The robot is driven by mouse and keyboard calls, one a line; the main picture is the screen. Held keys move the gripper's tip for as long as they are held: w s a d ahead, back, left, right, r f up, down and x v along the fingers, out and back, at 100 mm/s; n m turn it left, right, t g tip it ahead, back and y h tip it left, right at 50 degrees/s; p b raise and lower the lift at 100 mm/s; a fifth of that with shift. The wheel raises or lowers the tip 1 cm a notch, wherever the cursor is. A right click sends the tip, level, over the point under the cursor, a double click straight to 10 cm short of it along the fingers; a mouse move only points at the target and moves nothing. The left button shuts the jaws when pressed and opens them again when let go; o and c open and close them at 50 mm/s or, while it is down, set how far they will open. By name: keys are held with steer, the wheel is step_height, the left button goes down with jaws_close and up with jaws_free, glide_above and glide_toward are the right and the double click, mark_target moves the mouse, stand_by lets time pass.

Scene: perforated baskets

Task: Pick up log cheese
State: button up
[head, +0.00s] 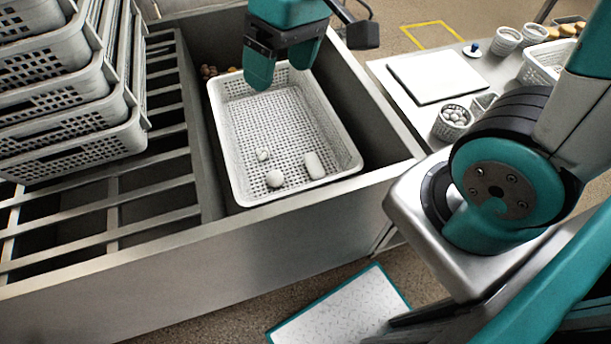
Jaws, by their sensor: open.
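A white log-shaped piece (314,165), which looks like the log cheese, lies in the front right part of a white perforated basket (239,165). Two smaller pale pieces lie to its left: a round one (275,179) and another small one (263,154). My gripper (282,75) is above the far end of the basket, fingers pointing down. Its two teal fingers are apart with nothing seen between them. It is well behind the log piece and not touching it.
The basket sits in a deep metal bin (349,92) with raised walls. Stacked white crates (75,145) stand on slatted rails at left. A side table at right holds a white board (437,76), bowls and a small basket of round items (453,122).

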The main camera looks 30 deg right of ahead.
steer(key=w+d+f+m+b, duration=0.1)
steer(key=w+d+f+b, duration=0.15)
steer(key=f, duration=0.25)
steer(key=w+d+f+m+h+b, duration=0.1)
steer(key=w+f, duration=0.2)
steer(key=f, duration=0.2)
steer(key=w+d+f+m+b, duration=0.1)
steer(key=w+d+f+b, duration=0.15)
steer(key=f, duration=0.25)
steer(key=m+g+h+b, duration=0.1)
steer(key=m+h+b, duration=0.15)
steer(key=b, duration=0.35)
glide_above(314, 162)
steer(key=w+a, duration=0.1)
steer(key=w, duration=0.1)
step_height(314, 162, down, 18)
steer(key=shift+m+y, duration=0.25)
steer(key=shift+m, duration=0.3)
steer(key=f, duration=0.4)
steer(key=s+f, duration=0.1)
steer(key=f, duration=0.8)
steer(key=shift+s+d+f, duration=0.3)
steer(key=shift+d, duration=0.05)
steer(key=f, duration=0.5)
steer(key=shift+s+d+f, duration=0.15)
steer(key=shift+s+f, duration=0.15)
steer(key=shift+s, duration=0.1)
steer(key=c, duration=1.1)
